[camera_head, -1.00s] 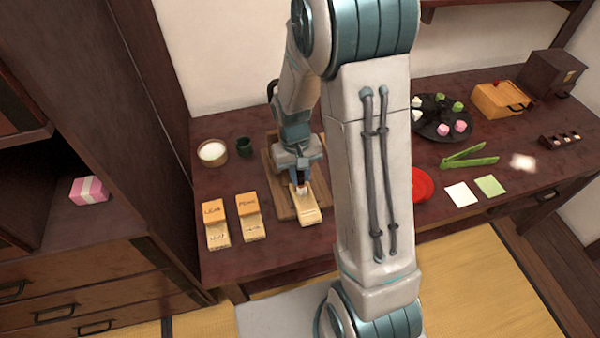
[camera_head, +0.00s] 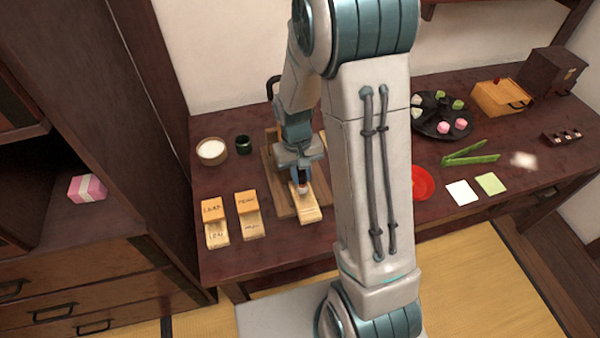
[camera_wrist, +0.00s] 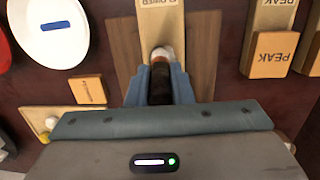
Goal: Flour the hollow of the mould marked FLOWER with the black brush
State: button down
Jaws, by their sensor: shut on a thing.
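The mould marked FLOWER (camera_head: 308,213) is a pale wooden block lying on a brown wooden board (camera_head: 283,204). Its lettering shows upside down at the top of the wrist view (camera_wrist: 162,4). My gripper (camera_head: 301,180) is over the mould, shut on the black brush (camera_wrist: 160,84). The brush's whitish bristle end (camera_wrist: 163,53) is at the mould's face. Whether it touches cannot be told. The gripper and brush hide the hollow.
LEAF (camera_head: 215,222) and PEAK (camera_head: 249,215) moulds lie left of the board. A bowl of white powder (camera_head: 211,152) and a dark green cup (camera_head: 244,145) stand behind them. A red dish (camera_head: 422,186) is to the right. A white plate (camera_wrist: 48,35) shows in the wrist view.

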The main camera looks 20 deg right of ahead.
jog(key=shift+a, duration=0.15)
jog(key=shift+a, duration=0.25)
jog(key=shift+w+d+f, duration=0.1)
jog(key=shift+w+d, duration=0.1)
jog(key=shift+s, duration=0.4)
jog(key=shift+w+d, duration=0.2)
dwell(0.4)
jog(key=shift+a, duration=0.4)
jog(key=shift+w+d, duration=0.2)
jog(key=shift+s, duration=0.4)
jog(key=shift+w+b, duration=0.2)
jog(key=shift+b, duration=0.1)
